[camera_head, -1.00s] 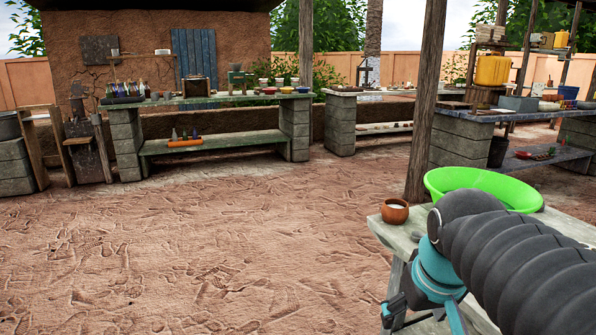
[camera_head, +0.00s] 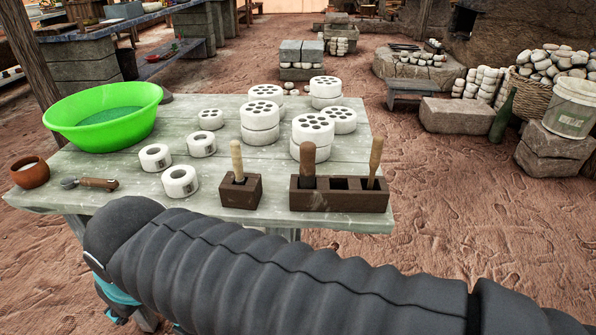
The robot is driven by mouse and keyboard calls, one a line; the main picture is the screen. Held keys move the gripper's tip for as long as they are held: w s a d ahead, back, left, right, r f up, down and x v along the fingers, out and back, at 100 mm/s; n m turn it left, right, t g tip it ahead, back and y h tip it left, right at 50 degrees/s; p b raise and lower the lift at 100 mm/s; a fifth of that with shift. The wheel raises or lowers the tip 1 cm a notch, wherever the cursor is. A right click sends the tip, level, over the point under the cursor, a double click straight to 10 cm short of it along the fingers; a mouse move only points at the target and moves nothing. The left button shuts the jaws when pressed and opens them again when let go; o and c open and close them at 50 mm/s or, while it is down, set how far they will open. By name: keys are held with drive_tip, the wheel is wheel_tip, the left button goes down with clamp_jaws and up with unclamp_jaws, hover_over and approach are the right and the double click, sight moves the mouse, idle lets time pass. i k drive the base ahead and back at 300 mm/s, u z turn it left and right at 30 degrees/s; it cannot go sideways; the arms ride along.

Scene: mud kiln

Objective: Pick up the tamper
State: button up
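Several wooden-handled tools stand in holders on the pale table (camera_head: 215,135), and I cannot tell for certain which is the tamper. A pale handle (camera_head: 237,158) stands upright in a small dark block (camera_head: 240,193). A thick dark brown handle (camera_head: 308,162) and a slimmer brown handle (camera_head: 375,160) stand in a long dark holder (camera_head: 340,198) with open slots. Their lower ends are hidden in the holders. My gripper (camera_head: 130,315) shows partly at the bottom left, below the table's front edge and apart from the tools. My arm hides much of it.
White perforated cylinders (camera_head: 261,137) and white rings (camera_head: 180,181) stand on the table. A green basin (camera_head: 105,138), a brown pot (camera_head: 30,172) and a small wooden-handled tool (camera_head: 90,184) are at left. Open ground lies right of the table, before a stone block (camera_head: 458,115).

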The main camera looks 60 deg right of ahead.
sight(307, 149)
drive_tip(key=k, duration=0.25)
drive_tip(key=z, duration=1.75)
